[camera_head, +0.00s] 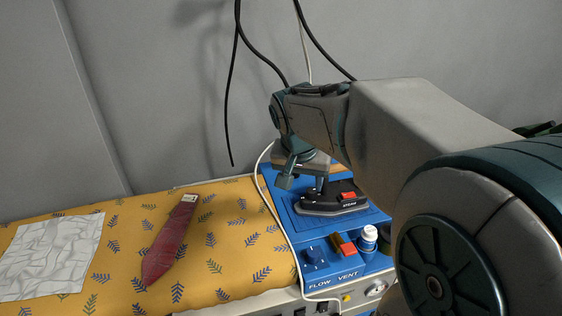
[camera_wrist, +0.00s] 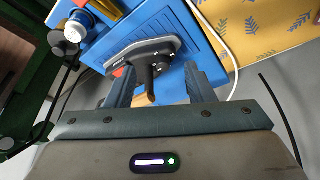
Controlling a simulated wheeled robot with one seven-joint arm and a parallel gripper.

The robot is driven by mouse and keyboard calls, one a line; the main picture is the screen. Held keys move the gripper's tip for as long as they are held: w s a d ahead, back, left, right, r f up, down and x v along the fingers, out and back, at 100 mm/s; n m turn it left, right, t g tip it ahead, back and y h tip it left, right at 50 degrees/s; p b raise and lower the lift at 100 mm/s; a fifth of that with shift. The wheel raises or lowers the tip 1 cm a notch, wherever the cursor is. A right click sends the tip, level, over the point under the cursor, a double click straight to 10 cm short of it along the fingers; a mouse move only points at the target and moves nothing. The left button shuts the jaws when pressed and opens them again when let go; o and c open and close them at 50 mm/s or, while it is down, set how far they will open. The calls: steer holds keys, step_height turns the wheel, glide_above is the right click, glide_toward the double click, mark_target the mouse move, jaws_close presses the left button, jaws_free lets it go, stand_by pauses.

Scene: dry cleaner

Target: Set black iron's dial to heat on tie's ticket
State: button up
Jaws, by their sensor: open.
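The black iron (camera_head: 333,202) rests on the blue station (camera_head: 375,216), with a red part on its top. In the wrist view the iron (camera_wrist: 146,50) lies just ahead of my gripper (camera_wrist: 163,78), whose two fingers stand apart. In the head view my gripper (camera_head: 302,182) points down at the iron's left end. I cannot tell whether the fingers touch the iron. The iron's dial cannot be made out clearly. The dark red tie (camera_head: 167,245) lies on the yellow patterned cloth, with a small white ticket (camera_head: 190,197) at its upper end; its marking is too small to read.
The station's front has a blue knob (camera_head: 314,256), a red and tan block (camera_head: 343,245) and a white-capped bottle (camera_head: 368,236). A white cord (camera_head: 277,218) runs along its left edge. A wrinkled white cloth (camera_head: 52,255) lies at the far left. Black cables hang above.

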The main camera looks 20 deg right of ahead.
mark_target(311, 190)
steer(key=w+d+m+h, duration=0.1)
steer(key=w+d+m, duration=0.15)
steer(key=w, duration=0.35)
steer(key=x, duration=1.2)
steer(key=shift+w+d+f, duration=0.1)
steer(key=shift+f, duration=0.25)
steer(key=c, duration=1)
